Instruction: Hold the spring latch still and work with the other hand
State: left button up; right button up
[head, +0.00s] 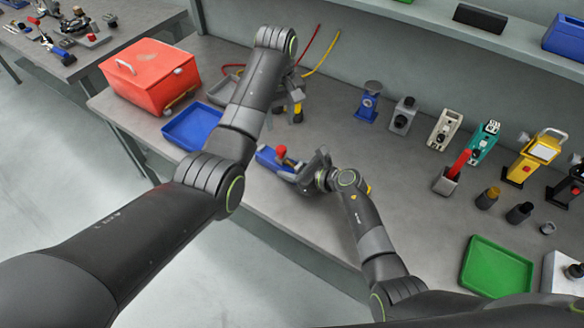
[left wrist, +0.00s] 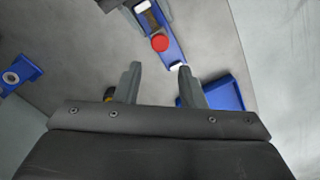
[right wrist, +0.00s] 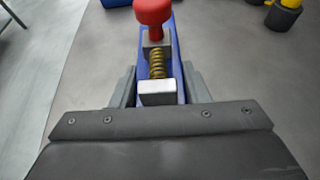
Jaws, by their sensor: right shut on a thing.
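The spring latch (head: 268,158) is a blue base with a red knob, lying on the bench. The right wrist view shows its coiled yellow spring (right wrist: 158,66) between pale blocks, with the red knob (right wrist: 154,12) beyond. My right gripper (right wrist: 158,88) is shut on the near end of the latch, fingers on both sides. My left gripper (left wrist: 159,72) is open and empty, above the bench behind the latch. In the left wrist view the latch (left wrist: 174,50) lies just beyond its fingertips, apart from them. My left arm partly hides this gripper in the head view.
A blue tray (head: 188,128) and a red toolbox (head: 150,80) stand left of the latch. Several fixtures, including a blue one (head: 369,101) and a yellow one (head: 533,155), line the back right. A green tray (head: 497,267) lies front right.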

pick_arm(q)
jog(key=shift+w+a+f, duration=0.1)
jog(key=shift+w+f, duration=0.05)
jog(key=c, duration=0.4)
jog(key=w+a+f+t, duration=0.2)
jog(key=w, duration=0.1)
jog(key=shift+w+a+f+t, duration=0.3)
jog(key=shift+a+f+t, duration=0.1)
grip_shut()
jog(key=w+a+m+t+y, duration=0.3)
jog(key=w+a+m+t, duration=0.25)
jog(key=a+t, duration=0.75)
jog(key=s+d+f+m+g+h, duration=0.1)
jog(key=s+d+f+m+h, duration=0.1)
jog(key=s+m+h, duration=0.3)
jog(key=s+d+f+m+g+h, duration=0.2)
jog(key=s+m+h, duration=0.4)
jog(key=s+m, duration=0.4)
jog(key=s+d+f+m+g+h, duration=0.2)
jog(key=s+d+f+m+h, duration=0.1)
jog(key=s+m+h, duration=0.3)
jog(key=s+d+m, duration=0.1)
jog(key=s+m, duration=0.1)
jog(key=m, duration=0.2)
jog(key=shift+s+d+f, duration=0.15)
jog(key=shift+d+f, duration=0.1)
jog(key=shift+d, duration=0.1)
